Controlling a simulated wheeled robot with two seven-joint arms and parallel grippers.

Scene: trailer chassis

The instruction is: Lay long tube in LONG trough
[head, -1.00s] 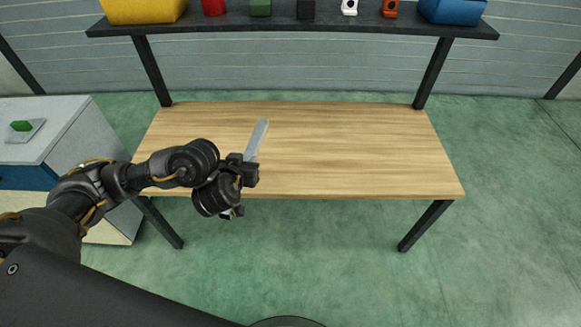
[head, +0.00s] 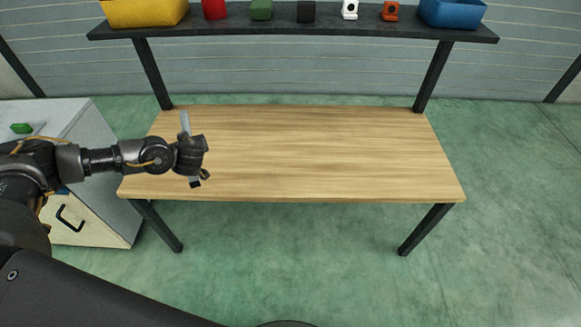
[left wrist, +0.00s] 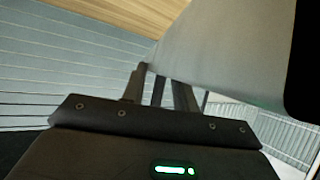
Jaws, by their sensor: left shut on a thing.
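My left gripper (head: 194,155) is over the left part of the wooden table and is shut on a long grey tube. The tube (head: 185,122) sticks out past the gripper toward the back of the table, with a short end on the near side. In the left wrist view the grey tube (left wrist: 225,45) fills much of the upper right, close to the dark fingers. I cannot make out a long trough in any view. My right gripper is not in view.
The wooden table (head: 320,150) is bare. Behind it a dark shelf (head: 330,31) holds a yellow bin (head: 145,12), a blue bin (head: 452,12) and several small coloured parts. A grey-topped cabinet (head: 75,115) at the left carries a green block (head: 22,128).

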